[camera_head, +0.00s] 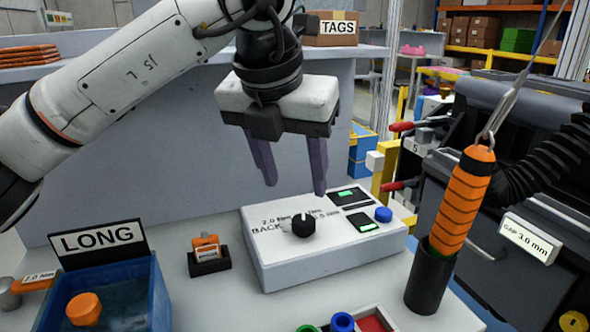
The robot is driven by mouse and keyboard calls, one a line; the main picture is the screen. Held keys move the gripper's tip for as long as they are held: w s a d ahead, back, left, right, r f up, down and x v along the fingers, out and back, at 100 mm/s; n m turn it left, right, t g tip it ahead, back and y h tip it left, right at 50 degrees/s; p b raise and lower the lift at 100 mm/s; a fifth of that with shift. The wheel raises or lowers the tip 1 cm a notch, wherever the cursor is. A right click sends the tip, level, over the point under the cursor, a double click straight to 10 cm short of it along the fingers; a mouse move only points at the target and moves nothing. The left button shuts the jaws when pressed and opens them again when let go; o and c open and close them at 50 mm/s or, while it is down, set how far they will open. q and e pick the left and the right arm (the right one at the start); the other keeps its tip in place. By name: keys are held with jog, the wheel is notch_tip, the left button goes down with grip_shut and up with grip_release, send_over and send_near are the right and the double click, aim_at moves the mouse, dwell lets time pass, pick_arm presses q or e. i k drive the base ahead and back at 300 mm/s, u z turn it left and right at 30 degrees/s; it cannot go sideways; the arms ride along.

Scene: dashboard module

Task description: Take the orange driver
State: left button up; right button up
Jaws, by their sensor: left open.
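The orange driver (463,200) with black bands stands upright, slightly tilted, in a dark cylindrical holder (432,283) at the right of the bench. A ring at its top is hooked to a hanging cable (511,95). My left gripper (292,188) is open and empty, fingers pointing down above the white control box (275,262), to the left of the driver and apart from it. The driver's lower end is hidden inside the holder. My right gripper does not show.
The control box has a black knob (303,225) and a blue button (383,214). A blue bin (150,292) marked LONG stands at the left, a small orange-topped block (207,247) beside it. A dark ribbed hose (545,165) lies behind the driver. A tray of coloured parts (372,322) is in front.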

aim_at(463, 197)
jog(key=k, duration=1)
